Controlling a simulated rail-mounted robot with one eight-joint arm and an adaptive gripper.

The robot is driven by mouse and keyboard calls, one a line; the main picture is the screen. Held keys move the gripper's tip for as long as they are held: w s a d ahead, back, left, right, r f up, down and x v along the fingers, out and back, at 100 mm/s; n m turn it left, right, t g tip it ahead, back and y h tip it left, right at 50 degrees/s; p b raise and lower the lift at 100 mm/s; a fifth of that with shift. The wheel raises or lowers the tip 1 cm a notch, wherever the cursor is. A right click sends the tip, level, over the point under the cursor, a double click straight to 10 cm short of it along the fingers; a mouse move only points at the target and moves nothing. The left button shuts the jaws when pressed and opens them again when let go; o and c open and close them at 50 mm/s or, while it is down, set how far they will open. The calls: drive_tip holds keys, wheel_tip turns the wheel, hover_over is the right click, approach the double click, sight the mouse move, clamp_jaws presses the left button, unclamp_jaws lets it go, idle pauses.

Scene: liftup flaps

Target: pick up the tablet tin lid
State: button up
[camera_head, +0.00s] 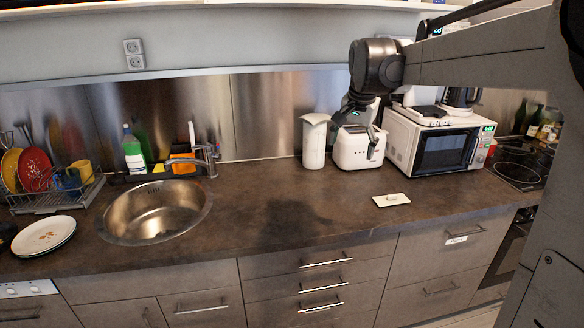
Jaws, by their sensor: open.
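A flat white rectangular piece with a small dark mark (391,200), which looks like the tablet tin lid, lies on the dark countertop (310,225), right of centre and near the front edge. I cannot tell whether a tin is under it. My gripper (360,133) hangs from the arm above and behind it, in front of the white toaster in the picture. The gripper is open and apart from the lid. Nothing shows between its fingers.
A white toaster (352,153), a white canister (314,145) and a microwave (437,143) stand behind the lid. The sink (155,212), dish rack (50,200) and plates (43,236) are at left. The counter around the lid is clear.

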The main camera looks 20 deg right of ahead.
drive_tip(key=w+d+f+m, duration=0.2)
drive_tip(key=w+d+m, duration=0.1)
drive_tip(key=w+d, duration=0.4)
drive_tip(key=m+g+y, duration=0.1)
drive_tip(key=m+g, duration=0.2)
drive_tip(key=m, duration=0.4)
hover_over(392, 196)
drive_tip(key=d, duration=0.1)
wheel_tip(392, 196, down, 17)
wheel_tip(392, 196, down, 7)
drive_tip(key=shift+s+f+p, duration=0.1)
drive_tip(key=shift+f+p, duration=0.1)
drive_tip(key=shift+p, duration=0.1)
drive_tip(key=shift+w+a+f+p, duration=0.1)
drive_tip(key=shift+w+f+p, duration=0.1)
drive_tip(key=shift+f, duration=1.15)
drive_tip(key=shift+w+a+f+p, duration=0.1)
drive_tip(key=shift+w+f+p, duration=0.05)
drive_tip(key=shift+f, duration=1.15)
drive_tip(key=c, duration=1.1)
drive_tip(key=shift+c, duration=0.3)
drive_tip(key=shift+r, duration=0.1)
